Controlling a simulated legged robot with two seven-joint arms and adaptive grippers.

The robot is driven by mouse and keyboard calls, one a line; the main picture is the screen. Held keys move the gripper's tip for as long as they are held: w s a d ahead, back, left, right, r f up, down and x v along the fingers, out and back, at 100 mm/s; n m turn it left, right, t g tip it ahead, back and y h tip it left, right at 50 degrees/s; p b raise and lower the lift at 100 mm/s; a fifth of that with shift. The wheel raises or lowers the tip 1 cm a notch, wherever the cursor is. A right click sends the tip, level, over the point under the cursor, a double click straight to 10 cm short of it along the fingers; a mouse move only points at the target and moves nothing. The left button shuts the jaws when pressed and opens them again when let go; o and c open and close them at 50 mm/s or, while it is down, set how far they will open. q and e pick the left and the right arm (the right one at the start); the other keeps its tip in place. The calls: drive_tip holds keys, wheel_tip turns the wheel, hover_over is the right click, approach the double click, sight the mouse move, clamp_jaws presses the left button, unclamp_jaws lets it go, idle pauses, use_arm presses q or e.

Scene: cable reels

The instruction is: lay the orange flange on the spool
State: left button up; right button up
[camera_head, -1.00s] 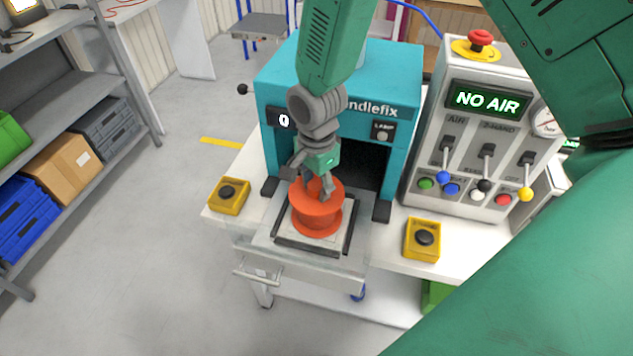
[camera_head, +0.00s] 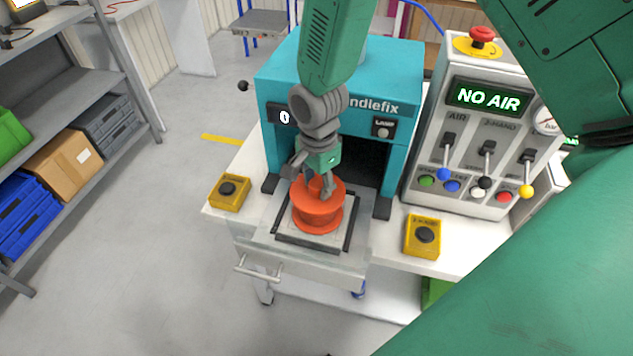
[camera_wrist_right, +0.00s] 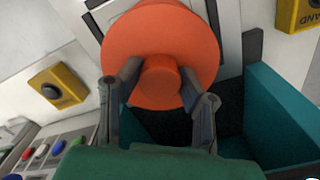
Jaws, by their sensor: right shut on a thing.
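The orange flange (camera_head: 334,190) is a round disc with a short hub (camera_wrist_right: 159,82), lying flat at the top of the orange spool (camera_head: 317,220). No clear gap shows between them, but I cannot tell whether they fully touch. The spool stands upright on the drawer plate in front of the teal press. My right gripper (camera_head: 319,186) points down from above, shut on the flange's hub. In the right wrist view its fingers (camera_wrist_right: 160,85) sit on both sides of the hub, and the disc hides most of the spool. My left gripper is not in view.
The teal press (camera_head: 345,75) stands close behind, with a dark opening. Yellow button boxes stand left (camera_head: 230,193) and right (camera_head: 423,238) of the drawer (camera_head: 300,255). A grey control panel (camera_head: 480,125) reads "NO AIR". A shelf (camera_head: 75,100) with bins stands at left.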

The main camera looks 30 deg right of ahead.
drive_tip(key=o, duration=1.2)
drive_tip(key=shift+o, duration=0.2)
drive_tip(key=shift+r, duration=0.35)
wheel_tip(320, 180, up, 11)
